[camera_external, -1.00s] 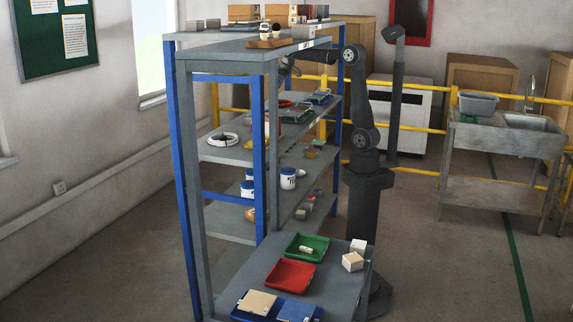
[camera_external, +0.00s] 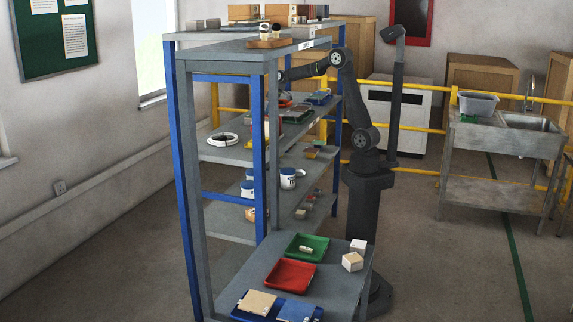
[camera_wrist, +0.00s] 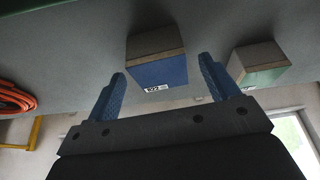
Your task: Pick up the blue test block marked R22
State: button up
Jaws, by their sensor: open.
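The blue test block (camera_wrist: 160,72) shows in the wrist view with a blue face, a grey-brown face and a small white label that seems to read R22. My gripper (camera_wrist: 163,68) is open, its two blue fingers apart. The block appears between the fingertips, with a gap on each side; I cannot tell how far the tips reach along it. In the external view my arm reaches into the shelf rack, where the rack's posts and boards hide the fingers and the block.
A similar block with a green face (camera_wrist: 262,76) sits close to the right finger in the wrist view. A red-orange coil (camera_wrist: 14,98) lies at the left. The rack's top shelf (camera_external: 225,42) is above my forearm, and a blue post (camera_external: 258,140) stands near.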

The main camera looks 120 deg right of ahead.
jog(key=shift+x, duration=1.3)
jog(key=c, duration=1.3)
